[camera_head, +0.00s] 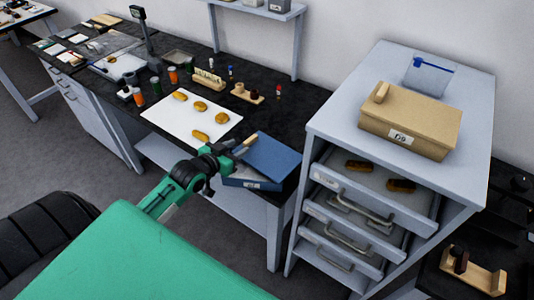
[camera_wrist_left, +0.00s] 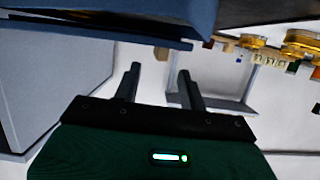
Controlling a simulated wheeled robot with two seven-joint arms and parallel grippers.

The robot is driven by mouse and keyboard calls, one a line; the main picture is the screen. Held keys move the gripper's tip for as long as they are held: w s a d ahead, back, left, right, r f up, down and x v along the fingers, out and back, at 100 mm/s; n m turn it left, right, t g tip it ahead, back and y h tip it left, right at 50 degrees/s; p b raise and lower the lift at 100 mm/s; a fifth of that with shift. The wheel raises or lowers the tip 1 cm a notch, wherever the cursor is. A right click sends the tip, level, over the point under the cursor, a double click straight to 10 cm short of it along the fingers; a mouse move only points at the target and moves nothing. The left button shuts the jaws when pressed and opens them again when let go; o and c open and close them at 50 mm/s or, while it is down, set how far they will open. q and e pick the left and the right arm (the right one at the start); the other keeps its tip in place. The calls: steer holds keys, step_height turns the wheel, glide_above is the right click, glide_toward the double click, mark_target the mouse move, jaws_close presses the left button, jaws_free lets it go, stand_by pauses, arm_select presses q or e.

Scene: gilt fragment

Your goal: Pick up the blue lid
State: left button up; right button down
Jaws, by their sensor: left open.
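The blue lid (camera_head: 275,156) lies on a dark blue box (camera_head: 250,184) with a label, at the near right corner of the black bench. A light wooden handle (camera_head: 245,145) shows at the lid's left end. My left gripper (camera_head: 228,158) is at the left side of the box, close to the handle; contact cannot be told. In the left wrist view the two fingers of my left gripper (camera_wrist_left: 159,72) are apart with nothing visible between them. A blue edge (camera_wrist_left: 100,30), seemingly of the lid or box, spans the top there. My right gripper is not in view.
A white sheet (camera_head: 172,125) with several golden fragments lies left of the box. Vials in wooden racks (camera_head: 208,80) stand behind. A grey drawer cabinet (camera_head: 330,120) with a tan box (camera_head: 425,115) on top stands close on the right, its upper drawer open.

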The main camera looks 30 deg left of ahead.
mark_target(248, 141)
arm_select(q)
steer(key=shift+p+x, duration=0.65)
steer(key=shift+x, duration=1.7)
steer(key=shift+a+r, duration=0.1)
steer(key=shift+c, duration=0.2)
jaws_close()
